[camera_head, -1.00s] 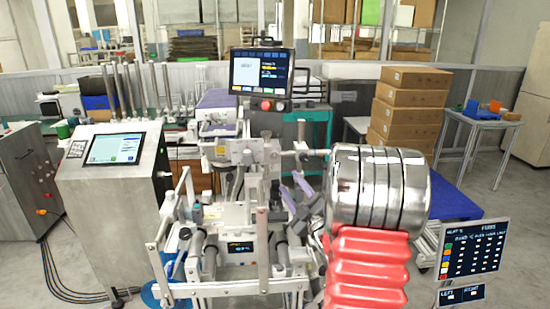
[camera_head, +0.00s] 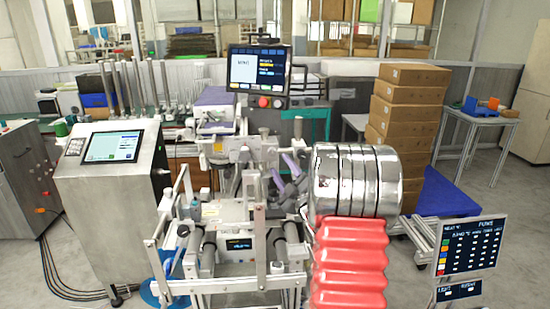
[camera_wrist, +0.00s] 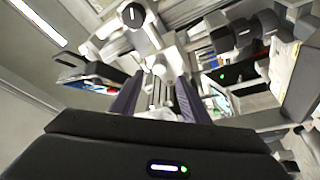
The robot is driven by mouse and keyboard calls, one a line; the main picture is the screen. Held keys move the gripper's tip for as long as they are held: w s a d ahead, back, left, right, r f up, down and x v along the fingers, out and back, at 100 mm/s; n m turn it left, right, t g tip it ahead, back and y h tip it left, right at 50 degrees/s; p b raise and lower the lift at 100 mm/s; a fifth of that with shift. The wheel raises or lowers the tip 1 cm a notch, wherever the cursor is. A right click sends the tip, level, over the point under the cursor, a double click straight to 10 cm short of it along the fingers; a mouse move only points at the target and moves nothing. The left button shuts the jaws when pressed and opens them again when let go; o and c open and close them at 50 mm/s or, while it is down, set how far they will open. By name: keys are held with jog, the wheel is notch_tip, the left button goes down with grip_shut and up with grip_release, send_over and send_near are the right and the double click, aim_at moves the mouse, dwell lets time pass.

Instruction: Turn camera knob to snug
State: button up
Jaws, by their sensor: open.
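A dark round knob with a white mark (camera_wrist: 132,14) shows at the top of the wrist view, on a pale metal part of the machine. I cannot tell for certain that it is the camera knob. My gripper (camera_wrist: 157,98) is open, its two purple fingers apart and pointing up the wrist view, short of this knob. Pale machine parts show beyond and between the fingers, and nothing is visibly gripped. In the head view my gripper (camera_head: 283,172) is at the right side of the machine. The knob cannot be made out there; my arm hides part of that side.
The machine's monitor (camera_head: 258,75) stands above its frame. A console with a screen (camera_head: 112,146) is at the left. Stacked cartons (camera_head: 410,105) and a small table (camera_head: 484,116) are at the right. A tilted screen (camera_wrist: 90,85) is left of the fingers.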

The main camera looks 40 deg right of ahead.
aim_at(273, 154)
jog(key=shift+x, duration=3.2)
jog(key=shift+c, duration=0.3)
jog(key=c, duration=1)
jog(key=shift+f, duration=0.1)
jog(key=m+h, duration=0.1)
jog(key=m, duration=0.1)
jog(key=m+h, duration=0.1)
jog(key=m, duration=0.2)
jog(key=shift+a+f, duration=0.15)
jog(key=o, duration=1.1)
jog(key=shift+c, duration=0.2)
